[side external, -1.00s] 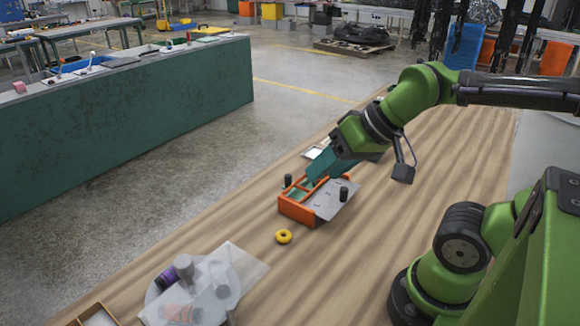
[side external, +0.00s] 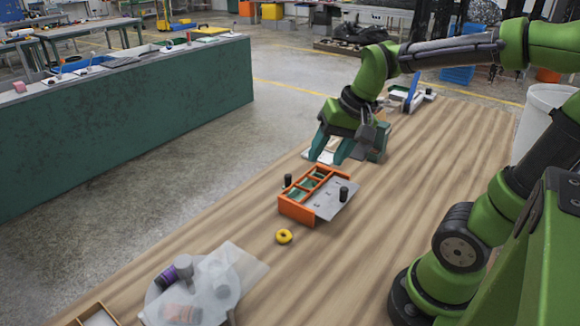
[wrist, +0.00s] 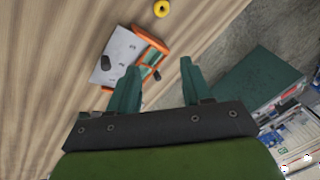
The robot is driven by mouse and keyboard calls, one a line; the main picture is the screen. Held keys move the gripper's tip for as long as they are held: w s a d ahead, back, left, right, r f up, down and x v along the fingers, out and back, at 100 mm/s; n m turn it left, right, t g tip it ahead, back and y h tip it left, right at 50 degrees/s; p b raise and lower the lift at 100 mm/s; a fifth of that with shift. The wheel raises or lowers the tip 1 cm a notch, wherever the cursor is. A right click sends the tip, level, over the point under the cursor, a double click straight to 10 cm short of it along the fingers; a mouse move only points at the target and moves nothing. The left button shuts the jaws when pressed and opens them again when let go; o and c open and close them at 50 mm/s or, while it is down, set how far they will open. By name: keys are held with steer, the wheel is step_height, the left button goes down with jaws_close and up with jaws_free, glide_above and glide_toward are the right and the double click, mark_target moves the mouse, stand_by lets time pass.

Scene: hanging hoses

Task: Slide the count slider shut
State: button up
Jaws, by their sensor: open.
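The orange-framed box (side external: 299,209) sits on the wooden table, with several compartments and green inside showing. A grey plate (side external: 328,197) with a black knob (side external: 343,194) sticks out from its right side; I take this to be the count slider. A second black knob (side external: 287,181) stands at the box's far left. The wrist view shows the box's frame (wrist: 151,45) and the grey plate (wrist: 117,52) ahead of the fingers. My gripper (side external: 333,158) is open and empty, behind the box and apart from it. Its two green fingers (wrist: 158,68) are spread.
A yellow ring (side external: 284,236) lies in front of the box. A round translucent tray (side external: 195,287) with a purple item is at the front left. A blue-and-white object (side external: 408,95) stands at the table's far end. The table right of the box is clear.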

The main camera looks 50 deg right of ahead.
steer(key=w+d+f+m+g, duration=0.1)
steer(key=w+d+m+g, duration=0.1)
steer(key=d+m, duration=0.45)
steer(key=m+g+h, duration=0.1)
steer(key=m+g, duration=0.1)
steer(key=m, duration=0.1)
glide_toward(344, 188)
step_height(344, 188, down, 10)
steer(key=shift+f, duration=0.15)
steer(key=shift+c, duration=0.4)
